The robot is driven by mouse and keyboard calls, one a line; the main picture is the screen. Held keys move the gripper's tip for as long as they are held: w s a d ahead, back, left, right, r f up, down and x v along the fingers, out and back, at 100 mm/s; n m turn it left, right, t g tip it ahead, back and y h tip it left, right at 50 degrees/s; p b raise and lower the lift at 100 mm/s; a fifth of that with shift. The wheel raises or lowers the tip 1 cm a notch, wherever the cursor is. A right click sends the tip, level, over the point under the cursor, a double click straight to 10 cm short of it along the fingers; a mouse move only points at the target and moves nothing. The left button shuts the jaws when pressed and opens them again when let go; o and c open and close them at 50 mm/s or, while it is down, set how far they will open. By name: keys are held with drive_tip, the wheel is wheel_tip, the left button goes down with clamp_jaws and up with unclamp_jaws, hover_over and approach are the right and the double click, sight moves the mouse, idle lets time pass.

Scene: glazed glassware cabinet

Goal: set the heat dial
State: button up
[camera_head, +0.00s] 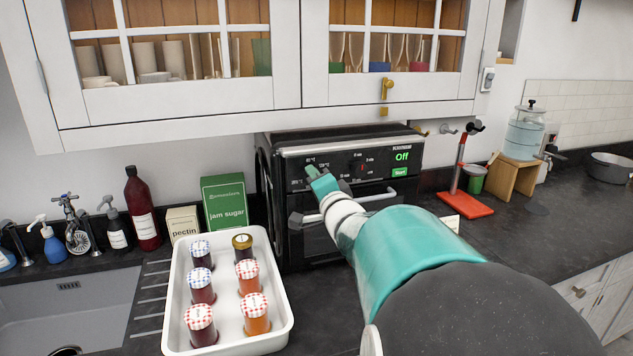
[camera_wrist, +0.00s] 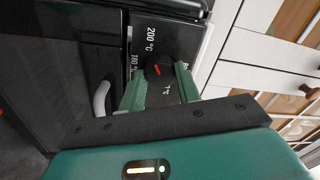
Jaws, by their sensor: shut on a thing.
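The black oven (camera_head: 340,160) stands on the counter under the cabinet, its front panel facing me. The heat dial (camera_wrist: 160,68) is a black knob with a red mark, beside printed 200 °C and 180 °C labels in the wrist view. I cannot tell exactly which label the mark meets. My gripper (camera_head: 311,174) is at the left of the panel and hides this dial in the head view. In the wrist view its green fingers (camera_wrist: 160,76) are shut on the dial, one on each side. A second dial (camera_head: 357,167) has minute labels. The display (camera_head: 402,156) reads Off above a green Start button (camera_head: 400,173).
A white tray (camera_head: 178,290) of several capped jars stands left of my arm. A jam sugar box (camera_head: 224,202) and pectin box (camera_head: 183,223) stand behind it. An oven handle (camera_head: 375,196) lies below the panel. A red stand (camera_head: 465,203) is at the right.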

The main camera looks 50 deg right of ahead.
drive_tip(key=shift+m, duration=0.3)
drive_tip(key=shift+w, duration=0.1)
drive_tip(key=o, duration=1)
drive_tip(key=v, duration=1.4)
drive_tip(key=shift+d+r, duration=0.1)
